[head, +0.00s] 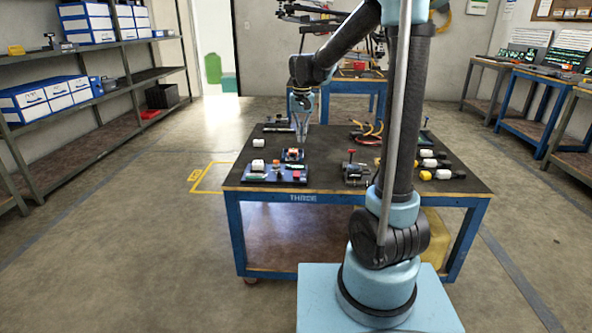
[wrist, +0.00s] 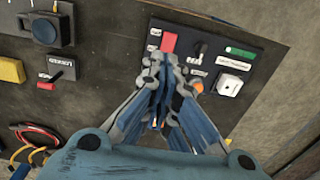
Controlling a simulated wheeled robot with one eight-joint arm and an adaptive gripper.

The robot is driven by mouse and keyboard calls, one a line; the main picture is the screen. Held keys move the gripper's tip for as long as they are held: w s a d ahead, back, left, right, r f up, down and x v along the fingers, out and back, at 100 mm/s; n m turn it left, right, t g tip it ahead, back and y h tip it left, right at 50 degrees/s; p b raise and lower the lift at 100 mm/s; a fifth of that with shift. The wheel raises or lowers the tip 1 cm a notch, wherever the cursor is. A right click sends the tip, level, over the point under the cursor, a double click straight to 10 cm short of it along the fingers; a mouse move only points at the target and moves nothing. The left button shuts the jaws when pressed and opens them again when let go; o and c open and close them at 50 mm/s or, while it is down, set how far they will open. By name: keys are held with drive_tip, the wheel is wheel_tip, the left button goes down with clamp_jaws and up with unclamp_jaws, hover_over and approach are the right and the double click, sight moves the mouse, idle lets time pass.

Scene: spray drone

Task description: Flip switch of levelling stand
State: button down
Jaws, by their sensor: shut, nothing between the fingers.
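A blue-edged panel (head: 273,175) lies on the near left of the worktable. In the wrist view this panel (wrist: 215,62) bears a red block (wrist: 168,42), a black toggle switch (wrist: 199,50), a green label (wrist: 240,53) and a white square knob (wrist: 230,85). I cannot read its lettering, so I cannot tell if it is the levelling stand. My gripper (head: 302,147) points down above the table, just behind the panel. It is shut and empty. In the wrist view my gripper (wrist: 163,105) hides the panel's lower left part and whatever is under its tips.
The dark worktable (head: 325,177) also carries a grey device with a red knob (head: 351,152) and white and yellow pieces (head: 443,172) at right. Red and yellow cables (head: 367,132) lie behind.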

sight(297, 173)
drive_tip(key=shift+w+a+f, duration=0.2)
drive_tip(key=shift+w+a, duration=0.2)
drive_tip(key=shift+a, duration=0.1)
drive_tip(key=shift+w+a+f, duration=0.2)
drive_tip(key=shift+w+a, duration=0.15)
drive_tip(key=shift+a, duration=0.1)
wheel_tip(297, 173, down, 14)
drive_tip(key=shift+s, duration=0.1)
idle(0.5)
